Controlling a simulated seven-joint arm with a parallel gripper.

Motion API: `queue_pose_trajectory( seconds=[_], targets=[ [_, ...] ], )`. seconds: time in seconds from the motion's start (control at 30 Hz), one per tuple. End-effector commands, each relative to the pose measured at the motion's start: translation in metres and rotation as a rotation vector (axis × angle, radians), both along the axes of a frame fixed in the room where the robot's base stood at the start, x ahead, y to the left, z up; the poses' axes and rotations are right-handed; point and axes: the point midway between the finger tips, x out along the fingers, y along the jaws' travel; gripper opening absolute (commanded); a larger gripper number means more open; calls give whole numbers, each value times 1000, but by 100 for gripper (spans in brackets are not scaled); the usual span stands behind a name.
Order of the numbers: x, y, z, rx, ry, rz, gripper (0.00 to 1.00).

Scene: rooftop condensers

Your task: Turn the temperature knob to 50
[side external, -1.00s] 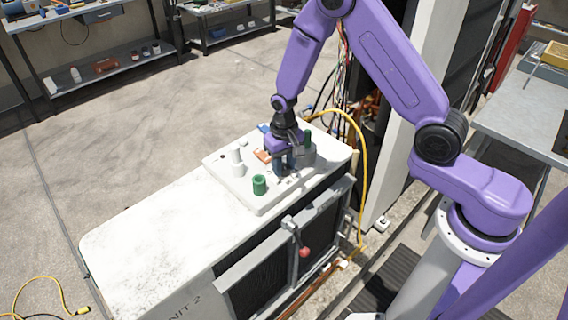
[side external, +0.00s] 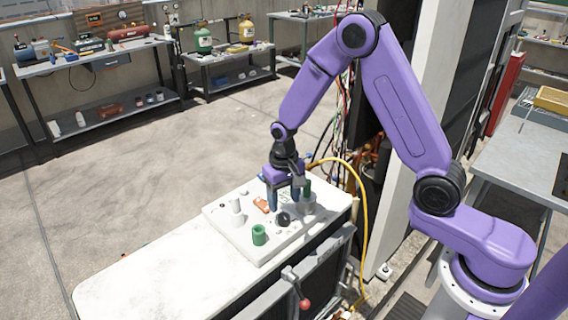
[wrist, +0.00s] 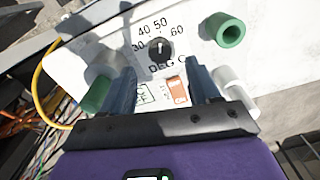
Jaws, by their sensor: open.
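The temperature knob (wrist: 160,50) is small, round and black, on a pale panel with a printed scale marked 30, 40, 50, 60 and DEG C. In the wrist view its white mark points up, roughly at the 50. The knob also shows in the side external view (side external: 284,219). My gripper (side external: 285,203) is above the panel beside the knob, jaws apart and holding nothing. In the wrist view its two blue fingers (wrist: 161,82) are spread wide, with the knob ahead of the gap between them and clear of both.
A green cylinder (side external: 259,234) and a white post (side external: 236,211) stand up from the panel (side external: 268,248). A yellow hose (side external: 364,210) arcs behind it. The white housing top (side external: 150,277) at left is clear.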

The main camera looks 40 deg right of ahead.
Motion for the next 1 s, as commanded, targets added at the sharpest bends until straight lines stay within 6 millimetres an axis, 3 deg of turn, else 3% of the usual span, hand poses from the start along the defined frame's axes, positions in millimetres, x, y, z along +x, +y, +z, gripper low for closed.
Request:
queue_pose_trajectory(
  seconds=[0.3,0.5,0.7,1.0],
  targets=[
    [1,1,64,1,-6,1,61],
    [1,1,97,0,-3,1,61],
    [0,0,113,0,-1,1,61],
    [0,0,116,0,1,1,61]
  ],
)
